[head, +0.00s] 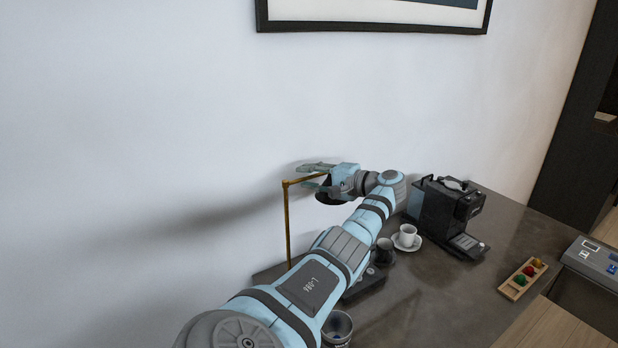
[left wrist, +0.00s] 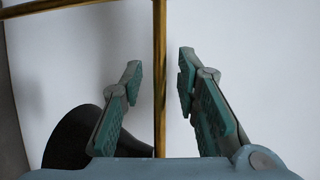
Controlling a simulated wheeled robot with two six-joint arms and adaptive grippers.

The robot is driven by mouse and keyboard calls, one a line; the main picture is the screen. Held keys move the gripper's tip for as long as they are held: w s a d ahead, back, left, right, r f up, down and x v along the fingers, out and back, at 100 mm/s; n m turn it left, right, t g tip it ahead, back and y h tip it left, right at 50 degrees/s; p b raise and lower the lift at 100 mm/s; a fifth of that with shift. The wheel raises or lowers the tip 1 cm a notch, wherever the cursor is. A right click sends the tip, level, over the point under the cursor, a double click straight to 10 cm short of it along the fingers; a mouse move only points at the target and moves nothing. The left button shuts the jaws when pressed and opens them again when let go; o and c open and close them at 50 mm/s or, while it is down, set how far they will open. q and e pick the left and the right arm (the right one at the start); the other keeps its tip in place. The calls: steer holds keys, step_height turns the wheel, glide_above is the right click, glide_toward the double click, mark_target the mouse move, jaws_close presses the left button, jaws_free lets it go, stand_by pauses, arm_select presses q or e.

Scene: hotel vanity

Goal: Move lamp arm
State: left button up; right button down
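The lamp has a thin brass post (head: 287,225) that stands upright near the wall, with a brass lamp arm (head: 306,180) reaching right from its top. A dark lampshade (head: 328,198) hangs at the arm's end, partly hidden by my left gripper. My left gripper (head: 318,174) is at the lamp arm, its fingers pointing left. In the left wrist view, a brass rod (left wrist: 160,80) runs between the open fingers of the gripper (left wrist: 160,85), with a gap on both sides. The dark shade (left wrist: 75,140) shows at lower left there. My right gripper is not in view.
A black coffee machine (head: 440,207) stands right of my left arm. A white cup (head: 408,233) on a saucer and a dark cup (head: 385,250) are near it. A wooden tray (head: 522,279) with small coloured items lies further right. A framed picture (head: 375,27) hangs above.

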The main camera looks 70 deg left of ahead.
arm_select(q)
steer(key=v, duration=1.2)
